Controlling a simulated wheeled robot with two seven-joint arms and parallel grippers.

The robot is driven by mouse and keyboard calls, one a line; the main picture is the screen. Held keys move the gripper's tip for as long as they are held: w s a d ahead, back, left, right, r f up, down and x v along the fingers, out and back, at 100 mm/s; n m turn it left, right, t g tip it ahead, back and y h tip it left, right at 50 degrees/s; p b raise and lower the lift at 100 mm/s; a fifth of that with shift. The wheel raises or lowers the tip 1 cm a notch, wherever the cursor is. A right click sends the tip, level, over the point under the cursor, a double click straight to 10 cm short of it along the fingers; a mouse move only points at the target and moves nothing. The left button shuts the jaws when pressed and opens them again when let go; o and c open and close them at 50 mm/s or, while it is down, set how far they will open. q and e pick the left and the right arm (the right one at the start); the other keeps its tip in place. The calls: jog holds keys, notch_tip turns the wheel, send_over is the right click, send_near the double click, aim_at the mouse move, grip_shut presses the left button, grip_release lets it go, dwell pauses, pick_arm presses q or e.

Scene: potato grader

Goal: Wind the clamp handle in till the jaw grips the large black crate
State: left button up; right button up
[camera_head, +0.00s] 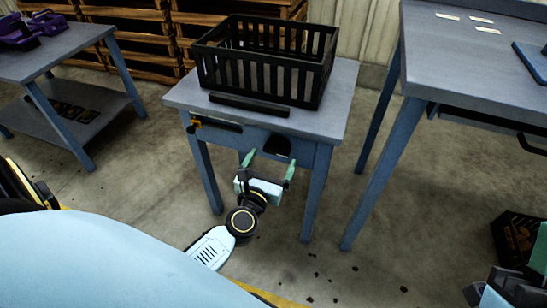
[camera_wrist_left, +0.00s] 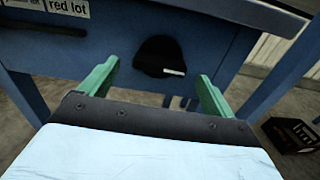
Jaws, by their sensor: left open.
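The large black crate (camera_head: 262,73) stands on a small blue-grey table (camera_head: 330,118). A black bar, which looks like the clamp jaw (camera_head: 249,105), lies along its front; whether they touch I cannot tell. The clamp handle, a dark rounded knob (camera_head: 278,146), sits on the table's front panel; in the left wrist view the handle (camera_wrist_left: 158,55) shows a small white mark. My left gripper (camera_head: 271,158) is open, its green fingers pointing at the panel on either side of the knob, without visible contact. My right gripper shows only partly at the lower right edge, a green finger (camera_head: 540,250).
An orange-ended black bar (camera_head: 218,125) is on the panel left of the knob. A "red lot" label (camera_wrist_left: 68,6) shows in the left wrist view. Larger tables stand left (camera_head: 60,60) and right (camera_head: 450,70). A dark crate (camera_head: 515,238) is on the floor at right.

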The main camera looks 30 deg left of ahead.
aim_at(277, 149)
pick_arm(q)
jog(key=shift+x, duration=1.05)
jog(key=c, duration=1)
